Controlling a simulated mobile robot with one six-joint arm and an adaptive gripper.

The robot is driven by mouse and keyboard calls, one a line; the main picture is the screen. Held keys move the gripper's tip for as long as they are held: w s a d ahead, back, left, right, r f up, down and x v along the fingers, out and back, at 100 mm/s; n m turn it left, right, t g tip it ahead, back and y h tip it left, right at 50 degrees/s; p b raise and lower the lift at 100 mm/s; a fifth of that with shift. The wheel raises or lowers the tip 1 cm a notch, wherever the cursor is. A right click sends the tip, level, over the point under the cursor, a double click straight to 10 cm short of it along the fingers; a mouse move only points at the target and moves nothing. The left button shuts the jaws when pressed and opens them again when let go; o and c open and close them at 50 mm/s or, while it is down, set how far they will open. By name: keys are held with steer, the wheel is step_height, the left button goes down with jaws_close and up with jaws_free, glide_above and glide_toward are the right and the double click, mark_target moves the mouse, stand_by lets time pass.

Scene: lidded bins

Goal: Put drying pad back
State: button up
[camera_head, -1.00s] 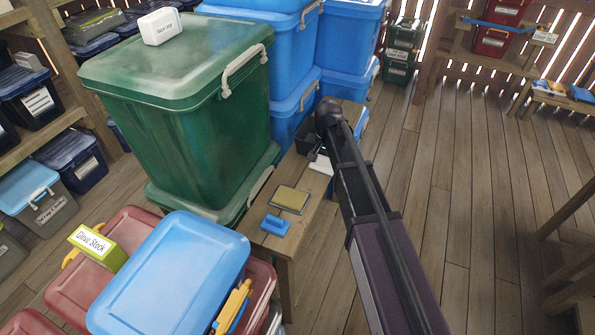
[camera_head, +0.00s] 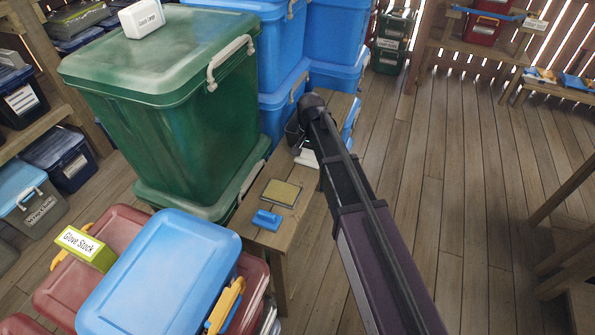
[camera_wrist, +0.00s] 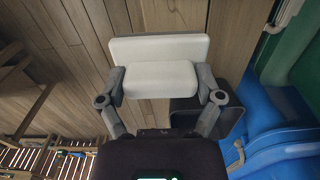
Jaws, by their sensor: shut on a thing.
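My gripper (camera_wrist: 160,88) is shut on a white pad (camera_wrist: 160,48), a flat slab with a thick block-like grip on its face. In the head view the white pad (camera_head: 306,157) shows over the far part of the wooden bench (camera_head: 262,238), mostly behind my arm. I cannot tell its height above the bench. A dark open container (camera_wrist: 222,122) is just beyond it, to the right in the wrist view. A tan pad with a grey edge (camera_head: 281,193) lies flat on the bench, with a small blue handled pad (camera_head: 267,219) nearer me.
A large green lidded bin (camera_head: 165,100) stands left of the bench, with blue bins (camera_head: 285,110) behind. Red bins and a blue-lidded bin (camera_head: 160,270) are at front left, with a "Glove Stock" label block (camera_head: 83,248) on a red lid. The floor right of the bench is clear.

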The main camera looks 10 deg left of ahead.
steer(key=s+a+f+b, duration=0.1)
steer(key=s, duration=0.2)
steer(key=s+a+f+b, duration=0.1)
steer(key=s+f+b, duration=0.1)
steer(key=s, duration=0.2)
steer(key=s+a+f+b, duration=0.2)
steer(key=s, duration=0.2)
steer(key=shift+f, duration=0.2)
steer(key=shift+w, duration=0.1)
steer(key=shift+w+a, duration=0.1)
steer(key=w, duration=0.4)
steer(key=w+f+b, duration=0.1)
steer(key=w, duration=0.4)
steer(key=w+a, duration=0.1)
steer(key=w, duration=0.4)
steer(key=shift+w+a+f, duration=0.1)
steer(key=shift+w+f, duration=0.1)
steer(key=shift+w, duration=0.05)
steer(key=shift+w, duration=0.25)
steer(key=shift+w+f+b, duration=0.4)
steer(key=shift+f+b, duration=0.05)
steer(key=shift+b, duration=0.2)
steer(key=shift+f+b, duration=1.35)
steer(key=shift+f, duration=0.05)
